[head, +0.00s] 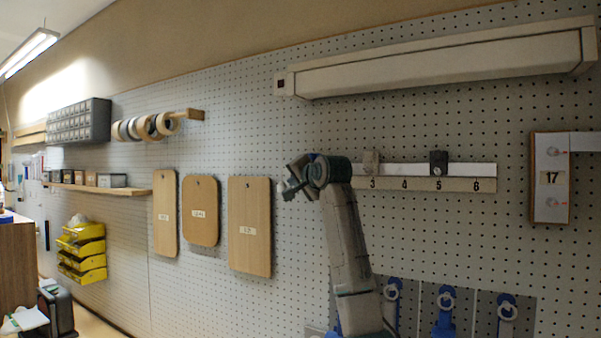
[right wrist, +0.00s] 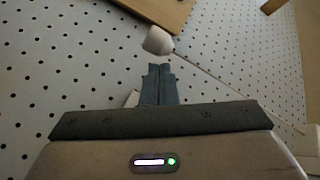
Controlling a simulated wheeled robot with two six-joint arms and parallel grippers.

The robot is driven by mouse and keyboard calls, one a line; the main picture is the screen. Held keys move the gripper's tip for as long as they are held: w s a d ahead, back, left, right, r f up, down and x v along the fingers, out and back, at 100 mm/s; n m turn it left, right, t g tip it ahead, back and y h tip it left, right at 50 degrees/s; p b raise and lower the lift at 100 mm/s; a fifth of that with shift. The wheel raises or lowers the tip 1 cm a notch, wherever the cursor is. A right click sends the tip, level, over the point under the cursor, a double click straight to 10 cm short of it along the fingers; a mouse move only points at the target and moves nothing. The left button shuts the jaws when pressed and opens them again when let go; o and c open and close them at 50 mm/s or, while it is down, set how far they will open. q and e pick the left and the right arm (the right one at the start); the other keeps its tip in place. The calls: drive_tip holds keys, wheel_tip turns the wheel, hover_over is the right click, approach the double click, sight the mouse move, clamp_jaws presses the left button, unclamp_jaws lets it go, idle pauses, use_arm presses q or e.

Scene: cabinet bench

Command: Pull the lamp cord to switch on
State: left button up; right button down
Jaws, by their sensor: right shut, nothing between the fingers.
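The lamp (head: 440,62) is a long white bar fixture high on the pegboard at the right, with a small dark red square on its left end. In the right wrist view a whitish pull knob (right wrist: 158,41) hangs on a thin cord (right wrist: 235,87) that runs to the lower right. My right gripper (head: 288,187) is raised below the lamp's left end, pointing left. Its fingers (right wrist: 158,68) are closed together and empty, with the knob just beyond the tips. I cannot make out the cord in the head view. My left gripper is not in view.
Wooden boards (head: 250,226) hang left of my right gripper.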

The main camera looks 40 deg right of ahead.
drive_tip(key=shift+w+f, duration=0.1)
drive_tip(key=shift+w, duration=0.1)
drive_tip(key=shift+s, duration=0.1)
wheel_tip(320, 180, down, 4)
drive_tip(key=b, duration=0.3)
idle(0.4)
